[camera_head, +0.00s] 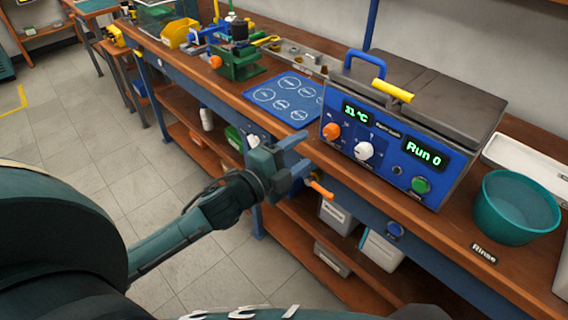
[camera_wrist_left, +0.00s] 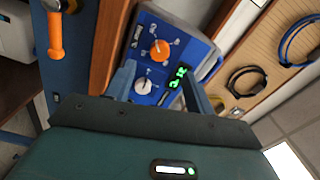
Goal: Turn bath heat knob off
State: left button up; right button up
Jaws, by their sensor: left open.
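The blue bath unit (camera_head: 385,150) stands on the bench with a green display reading about 31 °C and another reading "Run 0". Its front carries an orange knob (camera_head: 331,131) and a white knob (camera_head: 363,151); which one is the heat knob I cannot read. In the left wrist view the orange knob (camera_wrist_left: 159,50) and the white knob (camera_wrist_left: 143,86) both show between and beyond the fingers. My left gripper (camera_head: 304,150) is open and empty, in front of and left of the panel, apart from both knobs. My right gripper is not in view.
An orange handle (camera_head: 321,189) sticks out at the bench front near my left gripper. A green button (camera_head: 421,186) is on the panel. A teal bowl (camera_head: 515,208) stands to the right, a blue mat (camera_head: 287,98) to the left. The floor before the bench is clear.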

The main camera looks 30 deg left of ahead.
pick_arm(q)
jog(key=v, duration=0.4)
jog(key=shift+s, duration=0.25)
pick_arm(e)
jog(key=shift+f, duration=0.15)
pick_arm(q)
jog(key=s+d+f+n+g+y+p, duration=0.1)
jog(key=s+d+f+n+g+p, duration=0.1)
jog(key=s+f+n, duration=0.4)
jog(key=s+d+f+n+g+y+p, duration=0.1)
jog(key=s+d+f+n+g+p, duration=0.1)
jog(key=s+d+f+n+g, duration=0.2)
jog(key=s+f+n, duration=0.3)
jog(key=f+n, duration=0.3)
jog(key=shift+s+n+y+p, duration=0.25)
jog(key=shift+n+y+p, duration=0.05)
jog(key=shift+y+p, duration=0.1)
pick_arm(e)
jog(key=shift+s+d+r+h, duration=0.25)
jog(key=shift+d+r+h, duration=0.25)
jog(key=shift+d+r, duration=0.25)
pick_arm(q)
jog(key=shift+d+r, duration=0.1)
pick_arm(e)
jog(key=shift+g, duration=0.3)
